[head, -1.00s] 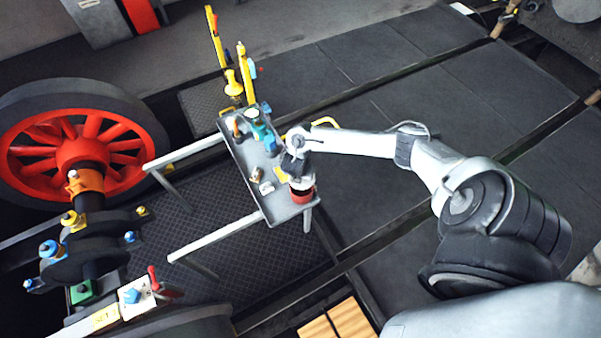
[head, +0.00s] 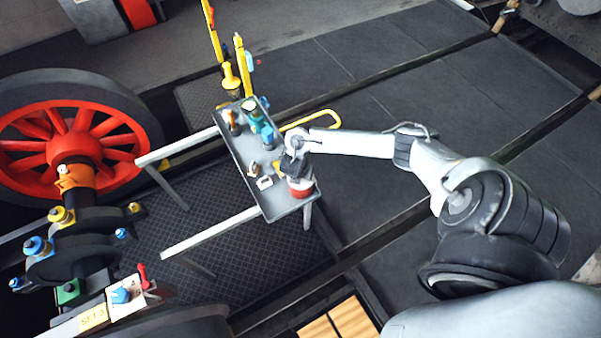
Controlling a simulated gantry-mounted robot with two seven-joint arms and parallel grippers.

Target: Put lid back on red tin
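The red tin (head: 302,193) stands near the front right end of the grey tray table (head: 272,205). A pale band shows at its upper part; whether that is the lid or the tin's rim is too small to tell. My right gripper (head: 297,178) is directly above the tin, pointing down, at or very close to its top. Its fingers are hidden by the dark gripper body, so I cannot see whether it holds the lid. My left gripper is not in view.
The tray also holds a white piece (head: 265,183), a small brass-coloured item (head: 252,170), blue containers (head: 267,137) and an orange-handled item (head: 233,122). Yellow posts (head: 243,68) rise behind it. A large red wheel (head: 75,150) stands at left.

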